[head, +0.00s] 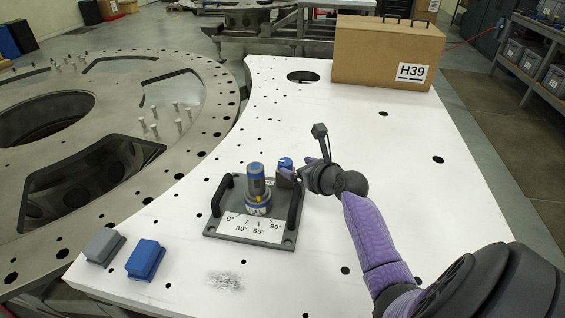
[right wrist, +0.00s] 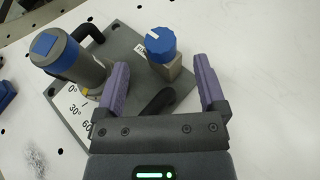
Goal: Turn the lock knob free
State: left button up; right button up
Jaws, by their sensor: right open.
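The lock knob is blue with a white mark and sits on a grey block; in the right wrist view the knob (right wrist: 161,41) lies ahead of and between my fingers. In the head view the knob (head: 285,162) stands at the back right of the grey plate (head: 213,228), partly hidden by my gripper. My right gripper (head: 290,174) is open beside it; in the right wrist view its purple fingers (right wrist: 160,82) are apart with nothing between the tips. A blue and grey cylinder (head: 257,185) stands at the plate's middle above an angle scale. My left gripper is not in view.
Two black handles (head: 222,194) flank the cylinder. A grey block (head: 104,246) and a blue block (head: 146,259) lie at the front left of the white table (head: 380,150). A brown case (head: 375,55) marked H39 stands at the back. The table's right side is clear.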

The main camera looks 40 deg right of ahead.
aim_at(287, 163)
jog(key=x, duration=0.1)
jog(key=b+x, duration=0.1)
jog(key=x, duration=0.1)
jog(key=b+x, duration=0.1)
jog(key=x, duration=0.1)
jog(key=shift+w+f, duration=0.15)
jog(key=shift+f, duration=0.25)
jog(key=shift+w, duration=0.2)
jog(key=shift+w+d, duration=0.1)
jog(key=shift+w, duration=0.1)
jog(key=shift+c, duration=0.3)
jog(key=c, duration=0.7)
grip_shut()
